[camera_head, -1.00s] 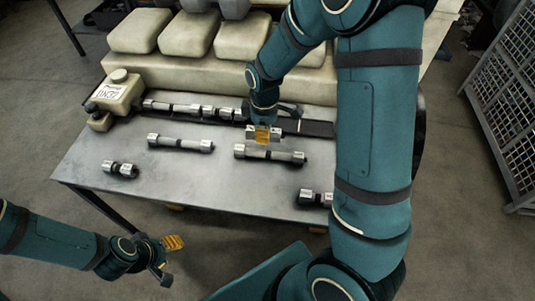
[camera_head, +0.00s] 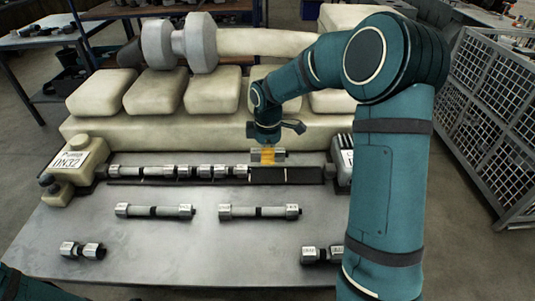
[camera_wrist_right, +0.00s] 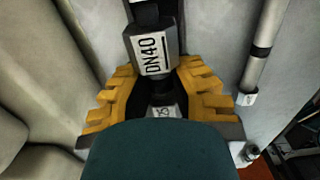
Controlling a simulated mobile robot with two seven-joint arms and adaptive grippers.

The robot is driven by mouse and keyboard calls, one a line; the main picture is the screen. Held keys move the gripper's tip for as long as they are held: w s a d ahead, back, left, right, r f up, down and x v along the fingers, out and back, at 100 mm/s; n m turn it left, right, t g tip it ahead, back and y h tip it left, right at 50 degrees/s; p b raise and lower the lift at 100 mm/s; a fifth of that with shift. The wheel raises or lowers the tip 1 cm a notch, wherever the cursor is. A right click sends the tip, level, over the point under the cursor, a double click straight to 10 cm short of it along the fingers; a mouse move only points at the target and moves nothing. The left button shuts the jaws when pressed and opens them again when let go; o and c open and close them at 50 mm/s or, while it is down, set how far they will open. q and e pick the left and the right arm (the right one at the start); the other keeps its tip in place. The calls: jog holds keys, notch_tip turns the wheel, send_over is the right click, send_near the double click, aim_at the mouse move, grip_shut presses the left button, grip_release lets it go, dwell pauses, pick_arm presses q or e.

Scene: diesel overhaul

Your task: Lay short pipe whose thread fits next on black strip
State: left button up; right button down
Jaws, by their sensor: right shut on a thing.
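My right gripper (camera_head: 267,156) is shut on a short grey pipe with a black middle. The held pipe (camera_wrist_right: 155,55) shows a DN40 label in the right wrist view, between the yellow fingers. In the head view it appears above or just behind the bare part of the black strip (camera_head: 300,176); I cannot tell its exact height. A row of joined pipes (camera_head: 180,171) lies along the strip to the left, ending where the bare part starts. My left gripper is out of view.
A left end block (camera_head: 62,190) carries a DN32 label. A right end block (camera_head: 343,172) stands at the strip's right end. Two longer pipes (camera_head: 155,211) (camera_head: 260,212) and two short ones (camera_head: 83,250) (camera_head: 320,255) lie on the metal table (camera_head: 200,265). Cream blocks (camera_head: 155,92) rise behind.

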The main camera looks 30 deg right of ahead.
aim_at(268, 175)
jog(key=shift+f+b, duration=1.25)
jog(key=shift+f, duration=0.55)
jog(key=shift+f+b, duration=0.65)
jog(key=shift+f, duration=0.65)
jog(key=shift+f, duration=0.2)
jog(key=c, duration=0.9)
grip_release()
jog(key=shift+c, duration=0.2)
notch_tip(268, 175, up, 12)
jog(key=shift+r, duration=0.1)
